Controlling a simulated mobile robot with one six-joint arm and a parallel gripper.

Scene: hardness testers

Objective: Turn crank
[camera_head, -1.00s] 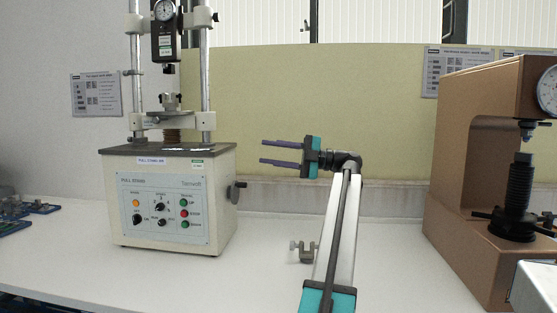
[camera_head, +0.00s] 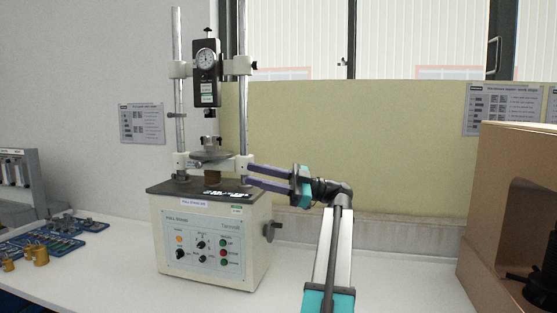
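A pull-testing machine (camera_head: 212,245) stands left of centre, with a cream box, a dark top plate, two upright posts and a round dial gauge (camera_head: 207,60). A small dark crank (camera_head: 271,232) sticks out from the right side of its box. My gripper (camera_head: 248,177) has two purple fingers pointing left, parted with a gap between them and nothing in it. In the picture it is above and slightly left of the crank, in front of the right post. I cannot tell whether the fingers touch the machine.
A brown tester (camera_head: 500,170) stands at the right edge. Blue trays (camera_head: 50,238) with small parts and brass weights (camera_head: 38,256) lie on the left. The white bench (camera_head: 140,283) is clear in front of the machine. A yellow-green panel (camera_head: 400,150) stands behind.

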